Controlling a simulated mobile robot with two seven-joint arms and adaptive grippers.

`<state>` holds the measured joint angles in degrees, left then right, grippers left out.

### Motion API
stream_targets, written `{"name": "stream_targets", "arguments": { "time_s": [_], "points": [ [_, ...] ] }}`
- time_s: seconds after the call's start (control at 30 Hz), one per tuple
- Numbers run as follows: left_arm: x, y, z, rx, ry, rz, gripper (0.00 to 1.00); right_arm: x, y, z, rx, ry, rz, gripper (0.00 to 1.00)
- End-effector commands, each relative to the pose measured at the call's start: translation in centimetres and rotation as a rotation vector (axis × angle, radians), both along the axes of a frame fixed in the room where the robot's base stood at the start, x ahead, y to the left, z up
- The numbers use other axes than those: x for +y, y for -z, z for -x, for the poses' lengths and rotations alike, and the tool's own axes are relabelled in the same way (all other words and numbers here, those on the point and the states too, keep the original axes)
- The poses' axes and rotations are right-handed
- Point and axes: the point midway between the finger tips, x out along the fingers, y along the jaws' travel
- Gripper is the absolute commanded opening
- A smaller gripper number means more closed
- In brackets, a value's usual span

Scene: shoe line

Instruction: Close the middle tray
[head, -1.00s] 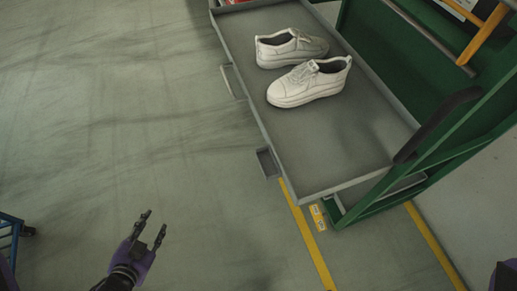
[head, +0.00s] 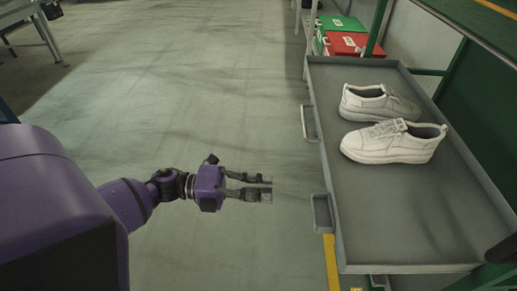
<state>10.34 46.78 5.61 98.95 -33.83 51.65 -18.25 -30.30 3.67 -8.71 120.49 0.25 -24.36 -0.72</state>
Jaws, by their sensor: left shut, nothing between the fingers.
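A grey tray (head: 365,225) is pulled out of the green rack (head: 491,140) on the right and carries two white shoes, one (head: 378,102) behind the other (head: 393,142). It has two handles on its left side, a far one (head: 308,123) and a near one (head: 321,213). Whether this is the middle tray I cannot tell. My left gripper (head: 270,188) is shut and empty, pointing right, a short gap left of the near handle. My right gripper is not in view.
A green box (head: 342,23) and a red box (head: 348,44) stand beyond the tray's far end. Yellow floor tape (head: 332,262) runs below the near handle. The floor left of the tray is clear. Dark equipment stands at the far left.

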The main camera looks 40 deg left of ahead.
Motion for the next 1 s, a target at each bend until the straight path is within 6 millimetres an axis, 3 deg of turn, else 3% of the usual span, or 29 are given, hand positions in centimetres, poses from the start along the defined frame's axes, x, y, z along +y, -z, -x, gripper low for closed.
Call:
{"name": "stream_targets", "arguments": {
  "time_s": [0.2,0.4,0.6,1.0],
  "points": [
    [-4.1,-0.2,-2.8,-0.003,0.0,0.004,0.0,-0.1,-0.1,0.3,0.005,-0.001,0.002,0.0],
    [-6.7,-0.1,-4.6,-0.001,-0.001,0.003,0.0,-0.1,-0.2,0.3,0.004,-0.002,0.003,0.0],
    [-7.9,0.0,-5.3,0.002,-0.002,0.003,0.0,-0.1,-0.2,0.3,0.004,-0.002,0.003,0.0],
    [-8.0,0.0,-5.4,0.002,-0.002,0.003,0.0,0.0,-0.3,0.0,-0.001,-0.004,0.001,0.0]
  ]
}}
